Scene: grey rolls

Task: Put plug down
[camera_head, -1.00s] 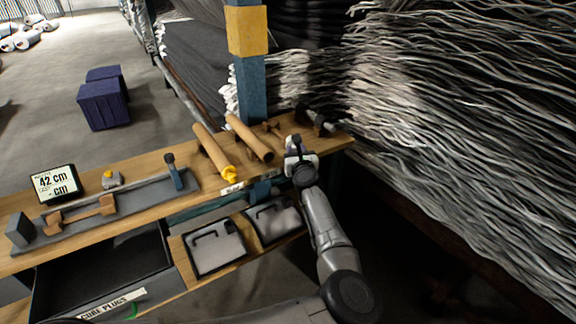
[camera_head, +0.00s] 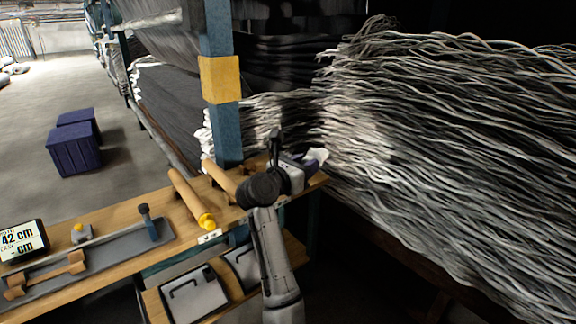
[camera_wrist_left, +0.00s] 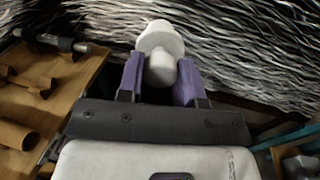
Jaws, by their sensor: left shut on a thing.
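My left gripper (camera_head: 304,162) is at the far right end of the wooden bench. In the left wrist view its purple fingers (camera_wrist_left: 160,70) are shut on a white rounded plug (camera_wrist_left: 160,42). The plug also shows as a small pale shape in the head view (camera_head: 319,155). The plug is held up near the hanging grey strands. A cardboard tube (camera_head: 186,195) on the bench has a yellow plug (camera_head: 207,221) at its near end. A second tube (camera_head: 218,178) is partly hidden by my left arm. My right gripper is out of view.
A display (camera_head: 22,241) reading 42 cm and a grey measuring rig (camera_head: 100,255) stand on the bench's left part. A blue post (camera_head: 222,125) with a yellow band rises behind the tubes. Grey strands (camera_head: 430,150) fill the right side.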

